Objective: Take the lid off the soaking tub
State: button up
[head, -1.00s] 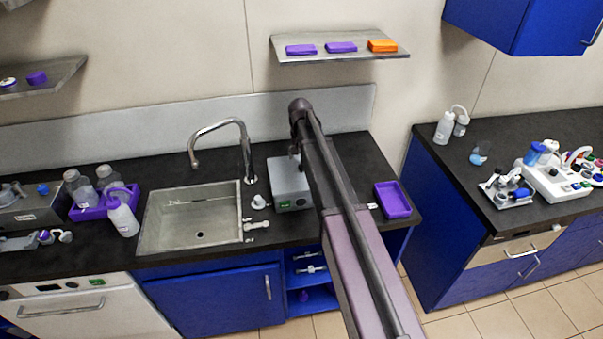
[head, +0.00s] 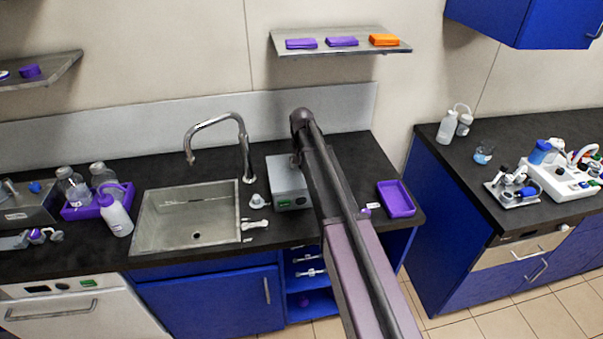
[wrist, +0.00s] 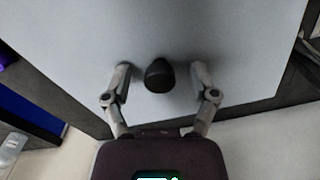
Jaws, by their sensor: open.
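The soaking tub (head: 288,190) looks to be the grey metal box with a green display on the counter, right of the sink; my arm covers part of it. In the wrist view its flat grey lid (wrist: 215,45) fills much of the picture, with a rounded black knob (wrist: 159,76) standing on it. My gripper (wrist: 161,77) is open, one finger on each side of the knob, with a visible gap on both sides. Nothing is held. In the head view the fingers are mostly hidden by my arm.
The sink (head: 190,215) and its curved tap (head: 240,145) stand left of the tub. A purple tray (head: 395,199) lies to the right. A shelf (head: 345,48) with purple and orange blocks hangs above. Small white fittings (head: 256,226) lie between sink and tub.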

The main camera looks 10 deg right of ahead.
dwell(0.5)
grip_shut()
jog(key=shift+r, duration=0.25)
notch_tip(320, 180, up, 4)
jog(key=p, duration=0.4)
jog(key=shift+f, duration=0.15)
jog(key=s+p, duration=0.1)
jog(key=s, duration=1.5)
jog(key=shift+d+r, duration=0.35)
jog(key=shift+r, duration=0.1)
